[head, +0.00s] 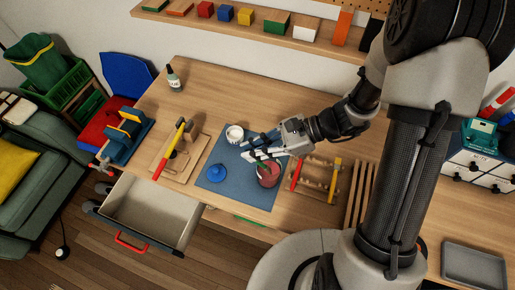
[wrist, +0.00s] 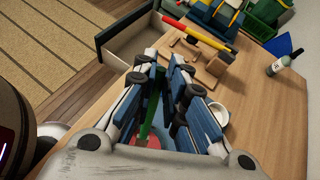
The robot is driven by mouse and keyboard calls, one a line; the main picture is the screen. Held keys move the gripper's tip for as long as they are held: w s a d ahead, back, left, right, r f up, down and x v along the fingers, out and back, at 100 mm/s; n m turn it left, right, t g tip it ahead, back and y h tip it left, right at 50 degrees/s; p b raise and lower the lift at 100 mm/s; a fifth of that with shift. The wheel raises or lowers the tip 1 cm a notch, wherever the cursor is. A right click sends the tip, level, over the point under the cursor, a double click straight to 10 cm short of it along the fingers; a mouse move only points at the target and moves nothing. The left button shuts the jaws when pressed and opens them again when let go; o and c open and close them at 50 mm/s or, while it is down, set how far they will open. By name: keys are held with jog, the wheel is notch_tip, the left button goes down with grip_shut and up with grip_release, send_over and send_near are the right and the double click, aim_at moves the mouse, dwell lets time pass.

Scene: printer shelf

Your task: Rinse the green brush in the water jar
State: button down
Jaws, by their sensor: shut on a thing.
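My gripper (head: 261,149) is shut on the green brush (wrist: 157,112). The brush's green part also shows just below the fingers in the head view (head: 261,164). A round jar with reddish contents (head: 268,179) stands on the blue mat (head: 236,190), right below my gripper. The brush's lower end overlaps the jar in the head view; I cannot tell if it is inside or above. In the wrist view, part of the reddish jar (wrist: 140,142) shows below the brush, mostly hidden by the fingers.
A blue round object (head: 217,173) and a white cup (head: 234,134) are on the mat. A rack (head: 315,178) with red and yellow handles stands close to the right. A wooden stand (head: 181,155) with a red-and-yellow tool is left. An open drawer (head: 150,212) juts out at front left.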

notch_tip(320, 180, up, 6)
jog(key=a+p, duration=0.3)
jog(key=p, duration=0.1)
jog(key=shift+s+r, duration=0.15)
jog(key=shift+s, duration=0.1)
dwell(0.5)
notch_tip(320, 180, up, 4)
jog(key=p, duration=0.3)
jog(key=shift+p, duration=0.3)
